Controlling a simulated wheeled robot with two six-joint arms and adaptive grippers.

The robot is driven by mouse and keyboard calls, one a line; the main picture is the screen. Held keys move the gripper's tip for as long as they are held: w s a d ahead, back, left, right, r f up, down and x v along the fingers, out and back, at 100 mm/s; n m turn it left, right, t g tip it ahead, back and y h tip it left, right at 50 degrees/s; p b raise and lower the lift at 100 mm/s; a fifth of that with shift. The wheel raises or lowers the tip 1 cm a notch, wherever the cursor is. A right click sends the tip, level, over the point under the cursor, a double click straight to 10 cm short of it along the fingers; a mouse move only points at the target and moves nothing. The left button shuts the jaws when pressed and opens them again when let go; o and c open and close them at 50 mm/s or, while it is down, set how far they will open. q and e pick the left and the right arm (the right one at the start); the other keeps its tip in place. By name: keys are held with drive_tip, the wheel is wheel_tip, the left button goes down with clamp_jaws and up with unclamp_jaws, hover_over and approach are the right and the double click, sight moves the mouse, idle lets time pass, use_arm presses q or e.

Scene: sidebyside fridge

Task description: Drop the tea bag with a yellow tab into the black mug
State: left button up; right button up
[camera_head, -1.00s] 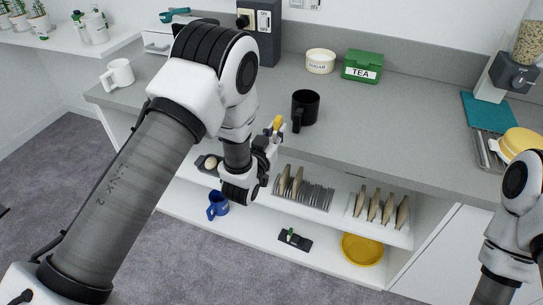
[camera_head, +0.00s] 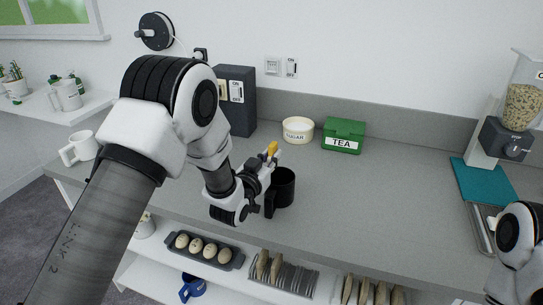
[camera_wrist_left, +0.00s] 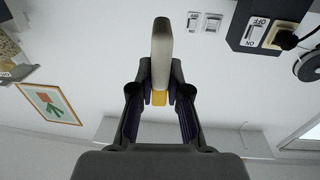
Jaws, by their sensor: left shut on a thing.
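The black mug (camera_head: 285,187) stands upright on the grey counter, its handle toward the front left. My left gripper (camera_head: 269,156) is just above and left of the mug's rim in the head view. It is shut on the tea bag, whose yellow tab (camera_head: 272,148) shows at the fingertips. In the left wrist view the yellow tab (camera_wrist_left: 159,98) sits between the fingers, with a pale, elongated piece (camera_wrist_left: 162,50) beyond it. Whether the bag is over the mug opening I cannot tell. Only part of my right arm shows at the lower right; its gripper is out of frame.
A green TEA box (camera_head: 343,136) and a sugar bowl (camera_head: 298,130) stand behind the mug. A white mug (camera_head: 82,148) is at the counter's left. A dark switch box (camera_head: 237,100) stands at the wall. The counter right of the black mug is clear.

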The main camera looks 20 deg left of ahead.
use_arm(q)
drive_tip(key=f, duration=0.1)
drive_tip(key=f+b, duration=0.1)
drive_tip(key=f, duration=0.1)
drive_tip(key=f+b, duration=0.1)
drive_tip(key=f, duration=0.1)
drive_tip(key=shift+w+f, duration=0.15)
drive_tip(key=shift+w, duration=0.25)
drive_tip(key=shift+s, duration=0.25)
drive_tip(key=o, duration=0.8)
drive_tip(key=shift+w, duration=0.1)
drive_tip(key=s, duration=0.4)
drive_tip(key=s+a, duration=0.1)
drive_tip(key=s, duration=0.7)
drive_tip(key=shift+a, duration=0.25)
